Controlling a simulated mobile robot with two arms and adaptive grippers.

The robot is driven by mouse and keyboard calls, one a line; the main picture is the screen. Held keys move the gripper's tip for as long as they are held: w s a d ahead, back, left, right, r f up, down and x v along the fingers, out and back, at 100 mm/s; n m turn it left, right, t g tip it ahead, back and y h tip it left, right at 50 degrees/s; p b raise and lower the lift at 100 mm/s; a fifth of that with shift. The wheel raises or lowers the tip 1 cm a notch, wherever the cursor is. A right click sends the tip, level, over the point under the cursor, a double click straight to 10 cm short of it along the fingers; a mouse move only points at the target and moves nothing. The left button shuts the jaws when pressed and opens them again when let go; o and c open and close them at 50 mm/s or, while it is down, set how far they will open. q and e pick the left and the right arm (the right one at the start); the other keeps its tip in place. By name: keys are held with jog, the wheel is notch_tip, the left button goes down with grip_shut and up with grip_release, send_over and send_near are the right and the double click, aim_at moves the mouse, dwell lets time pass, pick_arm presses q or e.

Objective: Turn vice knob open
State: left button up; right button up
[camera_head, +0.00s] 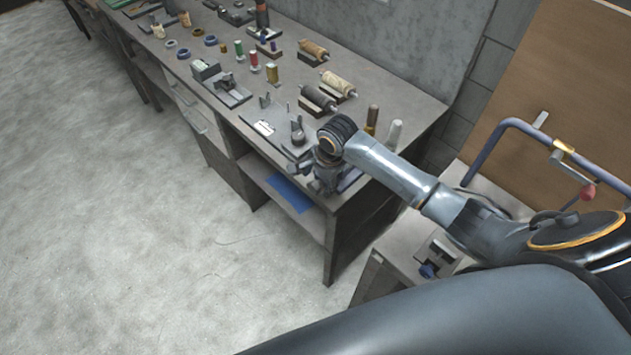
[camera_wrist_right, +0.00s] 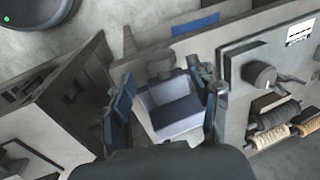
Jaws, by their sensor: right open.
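The vice is a grey metal block at the near corner of the long workbench. My right gripper (camera_wrist_right: 172,86) is open, with one finger on each side of the vice. I cannot tell whether the fingers touch it. In the head view my right gripper (camera_head: 322,170) hangs over the bench corner and mostly hides the vice. My left gripper is not in view.
The workbench (camera_head: 400,85) holds several spools, rollers and small tools. A blue sheet (camera_head: 290,193) lies on its lower shelf. A lower bench at the right bears a clamp-like tool (camera_head: 437,258) and a bent blue tube (camera_head: 510,125). Open floor (camera_head: 130,240) lies at the left.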

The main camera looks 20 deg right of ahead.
aim_at(312, 182)
jog(key=shift+x, duration=1.9)
jog(key=c, duration=1.2)
jog(key=shift+w, duration=0.15)
jog(key=shift+w+a+r+g+h, duration=0.15)
jog(key=shift+g+h, duration=0.25)
jog(key=shift+g, duration=0.6)
jog(key=shift+w+g, duration=0.15)
jog(key=shift+g, duration=0.55)
jog(key=shift+w+a+f+g+h+b, duration=0.1)
jog(key=shift+f+g+h+b, duration=0.15)
jog(key=shift+g+h+b, duration=0.55)
jog(key=shift+g+b, duration=0.8)
jog(key=shift+b, duration=0.1)
